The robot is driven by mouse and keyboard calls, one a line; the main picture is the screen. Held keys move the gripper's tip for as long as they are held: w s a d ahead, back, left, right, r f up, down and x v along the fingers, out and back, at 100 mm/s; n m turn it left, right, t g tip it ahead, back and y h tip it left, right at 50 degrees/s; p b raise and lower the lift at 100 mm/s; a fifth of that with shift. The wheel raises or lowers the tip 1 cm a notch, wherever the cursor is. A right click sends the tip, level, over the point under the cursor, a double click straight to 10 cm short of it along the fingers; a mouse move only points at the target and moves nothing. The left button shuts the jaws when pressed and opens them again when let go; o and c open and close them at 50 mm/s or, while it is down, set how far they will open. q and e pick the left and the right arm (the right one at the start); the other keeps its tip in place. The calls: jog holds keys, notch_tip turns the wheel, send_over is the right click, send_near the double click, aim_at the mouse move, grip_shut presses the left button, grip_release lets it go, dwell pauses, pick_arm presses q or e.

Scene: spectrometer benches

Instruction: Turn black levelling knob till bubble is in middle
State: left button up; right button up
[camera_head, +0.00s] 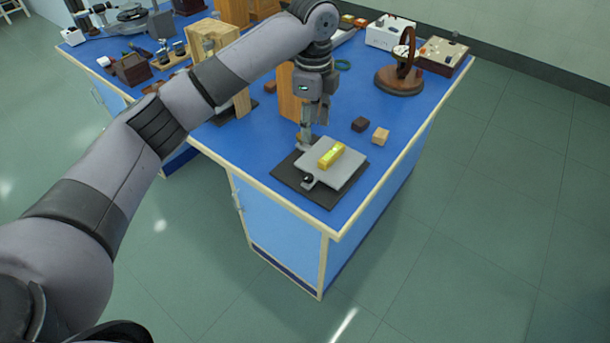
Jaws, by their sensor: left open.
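The black levelling knob (308,179) sits at the front left corner of a grey levelling plate (346,174). A yellow spirit level (331,156) lies on top of the plate; its bubble is too small to make out. The plate rests on a dark mat (322,199) near the bench's front corner. My left gripper (312,129) points down, open, near the back left edge of the plate. It is behind the knob in the picture and apart from it. I cannot tell whether its fingers touch anything. My right gripper is out of view.
A wheel on a round wooden base (399,80) stands farther back. Wooden apparatus (290,92) is beside my left gripper. The blue bench top (253,146) is bare left of the mat.

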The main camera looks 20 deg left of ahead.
pick_arm(q)
jog(key=r, duration=0.1)
send_over(308, 176)
notch_tip(308, 176, down, 5)
notch_tip(308, 176, down, 12)
jog(key=shift+f+p, duration=0.2)
jog(key=shift+p, duration=0.85)
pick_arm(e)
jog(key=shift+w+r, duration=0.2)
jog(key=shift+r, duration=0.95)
pick_arm(q)
jog(key=shift+c, duration=0.4)
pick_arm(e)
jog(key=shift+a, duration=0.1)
pick_arm(q)
grip_shut()
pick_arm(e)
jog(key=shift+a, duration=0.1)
